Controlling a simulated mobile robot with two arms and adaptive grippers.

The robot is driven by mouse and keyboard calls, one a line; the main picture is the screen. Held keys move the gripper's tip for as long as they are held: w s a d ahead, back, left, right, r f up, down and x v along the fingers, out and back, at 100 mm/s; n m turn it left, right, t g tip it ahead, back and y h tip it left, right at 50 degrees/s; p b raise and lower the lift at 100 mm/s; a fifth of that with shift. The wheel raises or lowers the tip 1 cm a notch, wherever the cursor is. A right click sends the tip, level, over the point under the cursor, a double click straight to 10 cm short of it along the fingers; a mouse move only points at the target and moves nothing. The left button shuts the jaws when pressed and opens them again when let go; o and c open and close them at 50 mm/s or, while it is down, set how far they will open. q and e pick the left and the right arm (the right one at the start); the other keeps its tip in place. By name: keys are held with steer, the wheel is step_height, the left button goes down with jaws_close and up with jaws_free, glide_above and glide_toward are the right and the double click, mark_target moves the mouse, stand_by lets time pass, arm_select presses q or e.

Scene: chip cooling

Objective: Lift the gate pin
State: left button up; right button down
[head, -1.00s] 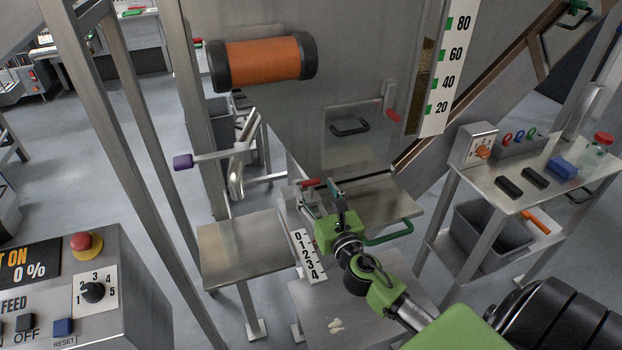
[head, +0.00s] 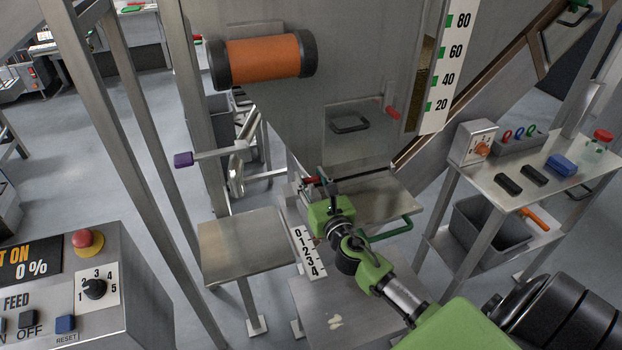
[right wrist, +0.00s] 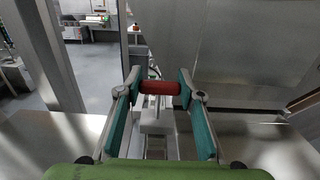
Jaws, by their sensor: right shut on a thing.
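The gate pin (right wrist: 160,88) is a short red bar. In the right wrist view it lies crosswise between the teal pads of my right gripper (right wrist: 160,92), which is shut on it. In the head view my right gripper (head: 320,180) is at the gate slide below the hopper, and only the left end of the red pin (head: 311,180) shows beside it. The number scale (head: 308,252), marked 0 to 4, hangs just below the gripper. My left gripper is not in view.
A steel shelf (head: 240,247) stands left of the gate. A green handle (head: 392,232) sticks out just right of my right gripper. The control panel (head: 150,315) is at lower left. A side table (head: 535,195) with small items stands at right.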

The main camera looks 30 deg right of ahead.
steer(key=shift+f, duration=0.15)
steer(key=c, duration=1.4)
jaws_free()
steer(key=shift+o, duration=0.2)
steer(key=v, duration=1.2)
steer(key=shift+d, duration=0.1)
